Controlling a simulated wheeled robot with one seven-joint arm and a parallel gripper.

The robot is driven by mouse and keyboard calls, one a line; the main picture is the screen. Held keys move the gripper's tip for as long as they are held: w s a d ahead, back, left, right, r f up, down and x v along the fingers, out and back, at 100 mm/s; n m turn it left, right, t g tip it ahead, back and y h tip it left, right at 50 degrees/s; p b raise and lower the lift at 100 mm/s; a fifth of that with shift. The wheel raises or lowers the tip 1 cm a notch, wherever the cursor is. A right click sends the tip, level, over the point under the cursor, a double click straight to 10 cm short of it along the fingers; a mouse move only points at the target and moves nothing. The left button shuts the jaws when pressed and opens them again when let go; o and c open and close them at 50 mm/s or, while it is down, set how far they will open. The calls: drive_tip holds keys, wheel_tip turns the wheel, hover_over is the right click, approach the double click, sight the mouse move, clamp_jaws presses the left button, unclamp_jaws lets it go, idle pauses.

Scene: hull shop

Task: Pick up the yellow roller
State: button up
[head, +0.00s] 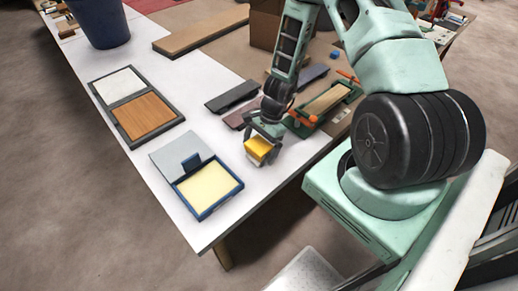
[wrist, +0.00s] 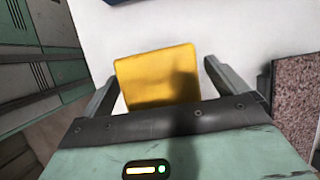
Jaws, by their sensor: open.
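The yellow roller (head: 258,148) is on the white table near its right front edge, right at my gripper. In the wrist view it shows as a yellow block (wrist: 158,78) between the two fingers, with a shadow on its right half. My gripper (head: 262,140) is open and points down over it; in the wrist view its fingers (wrist: 160,85) stand on both sides with gaps to the yellow surface. I cannot tell how far down the fingers reach beside it.
A blue-rimmed tray with a cream pad (head: 212,188) lies left of the roller. A framed panel with a wooden half (head: 145,115) lies farther left. A green clamp-like frame with orange ends (head: 325,103) and dark blocks (head: 232,95) lie behind. A dark blue bucket (head: 100,22) stands at the far left.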

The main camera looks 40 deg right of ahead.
sight(257, 146)
drive_tip(key=shift+x, duration=1.25)
drive_tip(key=c, duration=1.5)
drive_tip(key=shift+o, duration=0.2)
drive_tip(key=shift+r, duration=0.1)
drive_tip(key=shift+r+b, duration=0.35)
drive_tip(key=shift+r, duration=4.6)
